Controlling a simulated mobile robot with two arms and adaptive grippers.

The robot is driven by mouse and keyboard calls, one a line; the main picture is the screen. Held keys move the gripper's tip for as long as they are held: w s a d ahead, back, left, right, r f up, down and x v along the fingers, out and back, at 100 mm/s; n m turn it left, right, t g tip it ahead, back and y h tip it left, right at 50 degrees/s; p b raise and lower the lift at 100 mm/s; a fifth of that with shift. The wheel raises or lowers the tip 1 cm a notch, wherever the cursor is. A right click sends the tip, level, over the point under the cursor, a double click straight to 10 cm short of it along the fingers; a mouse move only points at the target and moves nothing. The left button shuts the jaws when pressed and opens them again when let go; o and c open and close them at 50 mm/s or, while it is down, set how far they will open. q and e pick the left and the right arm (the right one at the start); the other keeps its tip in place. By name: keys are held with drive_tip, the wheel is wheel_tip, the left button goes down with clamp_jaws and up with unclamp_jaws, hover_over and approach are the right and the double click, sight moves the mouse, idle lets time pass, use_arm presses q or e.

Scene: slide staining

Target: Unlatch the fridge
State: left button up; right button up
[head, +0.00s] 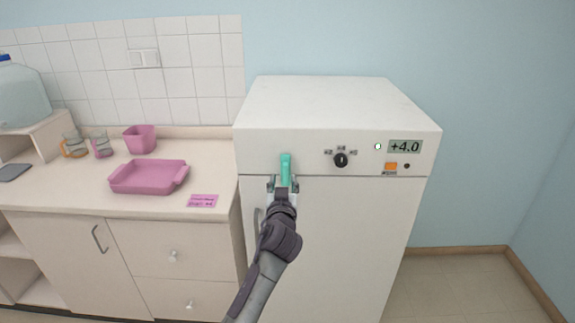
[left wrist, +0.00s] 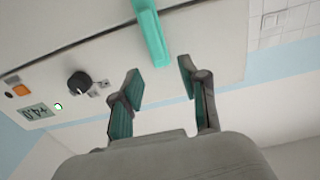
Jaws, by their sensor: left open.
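The white fridge (head: 330,230) stands right of the counter, its door closed. A teal latch lever (head: 286,165) points upright on the upper front, left of the knob. The same latch (left wrist: 152,35) shows in the left wrist view as a teal bar. My left gripper (head: 285,185) is in front of the lower part of the latch. In the left wrist view the left gripper (left wrist: 158,85) is open, with the latch's end close to the gap between its fingertips. I cannot tell whether they touch. My right gripper is not in view.
The fridge has a black knob (head: 341,160), an orange button (head: 391,166) and a display (head: 404,147) reading +4.0. On the counter are a pink tray (head: 150,187), a pink bin (head: 139,139), glass beakers (head: 102,146) and a pink note (head: 203,201). Floor right of the fridge is clear.

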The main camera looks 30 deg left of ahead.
sight(285, 168)
use_arm(q)
drive_tip(key=p+x, duration=0.1)
drive_tip(key=x, duration=0.5)
drive_tip(key=shift+d+r, duration=0.1)
drive_tip(key=shift+d, duration=0.05)
drive_tip(key=shift+w+a, duration=0.3)
drive_tip(key=shift+w, duration=0.35)
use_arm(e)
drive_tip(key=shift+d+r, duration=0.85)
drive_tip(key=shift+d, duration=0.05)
use_arm(q)
drive_tip(key=c, duration=0.8)
clamp_jaws()
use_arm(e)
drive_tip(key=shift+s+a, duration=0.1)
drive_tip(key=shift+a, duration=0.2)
